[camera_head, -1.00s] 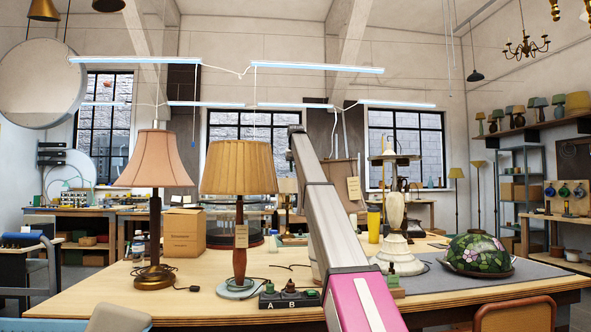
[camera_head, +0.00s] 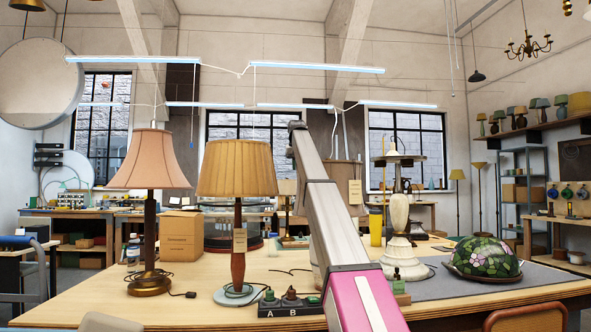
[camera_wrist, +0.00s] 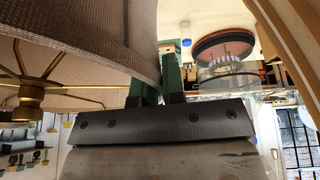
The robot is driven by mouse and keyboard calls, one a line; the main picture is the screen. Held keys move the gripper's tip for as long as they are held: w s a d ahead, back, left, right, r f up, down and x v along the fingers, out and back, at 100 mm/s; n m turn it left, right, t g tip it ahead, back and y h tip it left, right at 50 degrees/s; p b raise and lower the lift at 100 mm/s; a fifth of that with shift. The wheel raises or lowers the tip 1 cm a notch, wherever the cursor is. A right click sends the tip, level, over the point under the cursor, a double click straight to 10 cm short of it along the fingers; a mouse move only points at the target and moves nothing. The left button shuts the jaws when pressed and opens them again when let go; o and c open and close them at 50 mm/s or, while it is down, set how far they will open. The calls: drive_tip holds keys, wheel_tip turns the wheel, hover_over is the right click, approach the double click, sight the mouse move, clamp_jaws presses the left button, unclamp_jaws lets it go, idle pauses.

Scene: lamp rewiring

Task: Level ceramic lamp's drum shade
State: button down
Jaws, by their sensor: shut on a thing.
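In the wrist view the drum shade (camera_wrist: 95,60) fills the upper left, with grey-brown woven fabric and brass spokes inside meeting at a brass hub (camera_wrist: 30,95). My gripper (camera_wrist: 163,82) is shut on the shade's edge, its green fingers close together there. The exact grip is partly hidden. In the head view my arm hides the gripper. A brownish shape (camera_head: 344,172) with a hanging tag beside the arm may be the shade; I cannot tell its tilt. The shade's own base is not clearly seen.
A pleated-shade lamp (camera_head: 237,168) and a pink-shade lamp (camera_head: 150,160) stand left of my arm. A white shadeless lamp (camera_head: 400,215) and a stained-glass dome (camera_head: 484,258) stand to the right.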

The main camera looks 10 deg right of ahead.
drive_tip(key=shift+r, duration=0.15)
drive_tip(key=c, duration=1.3)
unclamp_jaws()
drive_tip(key=v, duration=1)
drive_tip(key=shift+s+r, duration=0.15)
drive_tip(key=shift+r, duration=0.2)
drive_tip(key=shift+s, duration=0.1)
